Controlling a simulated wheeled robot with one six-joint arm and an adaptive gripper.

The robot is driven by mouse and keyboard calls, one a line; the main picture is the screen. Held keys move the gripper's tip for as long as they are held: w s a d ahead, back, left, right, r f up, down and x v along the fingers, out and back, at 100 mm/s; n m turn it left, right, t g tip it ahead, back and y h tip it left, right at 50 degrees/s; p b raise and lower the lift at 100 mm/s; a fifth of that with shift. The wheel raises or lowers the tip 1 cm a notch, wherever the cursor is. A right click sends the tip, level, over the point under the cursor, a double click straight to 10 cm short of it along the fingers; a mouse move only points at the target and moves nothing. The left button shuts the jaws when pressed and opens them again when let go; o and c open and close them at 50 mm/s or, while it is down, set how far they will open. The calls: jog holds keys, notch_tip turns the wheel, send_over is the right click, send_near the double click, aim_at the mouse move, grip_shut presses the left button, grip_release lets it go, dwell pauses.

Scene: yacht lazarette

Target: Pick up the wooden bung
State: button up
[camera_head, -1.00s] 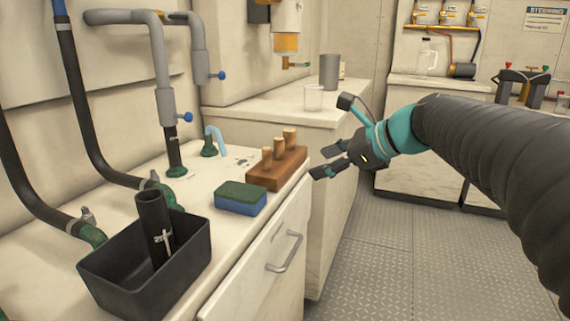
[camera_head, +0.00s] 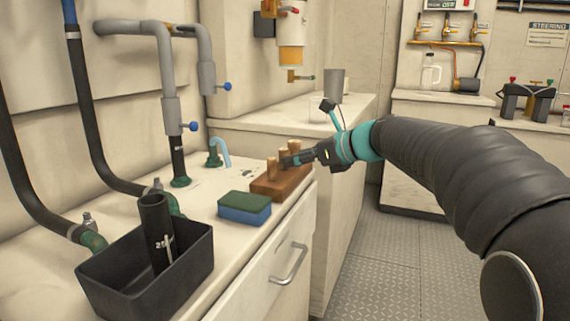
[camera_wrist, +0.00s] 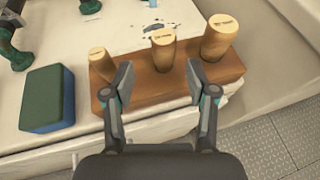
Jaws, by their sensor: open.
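Several tapered wooden bungs stand upright in a brown wooden block on the white counter. In the wrist view the smallest bung (camera_wrist: 98,62) is at the left, the middle bung (camera_wrist: 163,50) is at the centre, and the largest bung (camera_wrist: 219,37) is at the right. The block (camera_wrist: 150,87) shows below them and also in the head view (camera_head: 268,190). My gripper (camera_wrist: 160,85) is open and empty, its fingers spread over the front of the block. The middle bung stands just beyond the gap between the fingertips, apart from them. In the head view my gripper (camera_head: 290,160) partly hides the bungs.
A green and blue sponge (camera_head: 244,208) lies left of the block. A black bin (camera_head: 150,275) with a dark pipe in it stands nearer. Hoses and valves run along the left wall.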

jog(key=x, duration=0.5)
jog(key=shift+w+r, duration=0.15)
jog(key=shift+w, duration=0.05)
jog(key=c, duration=1)
